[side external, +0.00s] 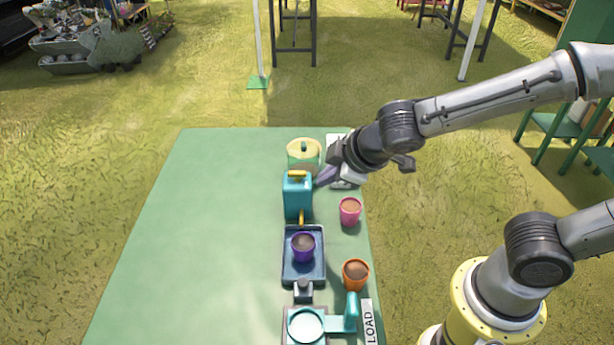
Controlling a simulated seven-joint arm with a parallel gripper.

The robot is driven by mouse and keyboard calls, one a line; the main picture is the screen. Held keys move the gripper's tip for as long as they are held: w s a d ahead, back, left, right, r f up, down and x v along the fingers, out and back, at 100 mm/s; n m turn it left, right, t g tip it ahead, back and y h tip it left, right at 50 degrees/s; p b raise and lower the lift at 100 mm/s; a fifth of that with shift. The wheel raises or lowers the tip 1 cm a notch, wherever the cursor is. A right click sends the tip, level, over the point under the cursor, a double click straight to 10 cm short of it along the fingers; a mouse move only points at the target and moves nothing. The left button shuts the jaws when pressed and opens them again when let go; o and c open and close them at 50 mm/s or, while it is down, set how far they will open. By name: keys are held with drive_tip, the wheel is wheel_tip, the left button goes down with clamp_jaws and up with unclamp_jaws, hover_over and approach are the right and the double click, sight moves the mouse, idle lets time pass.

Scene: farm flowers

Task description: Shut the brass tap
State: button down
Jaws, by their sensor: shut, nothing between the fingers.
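A teal box-shaped tank (298,199) stands near the right side of the green table. A brass-coloured tap (301,218) sticks out from its near side, above a purple cup (303,249) with dark contents. Whether the tap is open or shut is too small to tell. A second brass-coloured bar (297,174) lies across the tank's top. My gripper (319,181) is shut and empty, with its fingertips close to the tank's upper right edge. I cannot tell whether they touch it.
The purple cup stands in a dark blue tray (288,272). A pink cup (350,211) and an orange cup (356,274) stand to the right. The table's left half (200,230) is clear.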

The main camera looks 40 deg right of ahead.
sight(297, 176)
drive_tip(key=shift+f, duration=0.1)
drive_tip(key=x, duration=0.9)
drive_tip(key=shift+w+d+f, duration=0.1)
drive_tip(key=shift+w+f, duration=0.1)
drive_tip(key=shift+f, duration=0.05)
drive_tip(key=shift+w+d+f, duration=0.1)
drive_tip(key=shift+w+d, duration=0.75)
drive_tip(key=shift+w, duration=0.05)
drive_tip(key=shift+w+d, duration=0.55)
drive_tip(key=shift+w, duration=0.05)
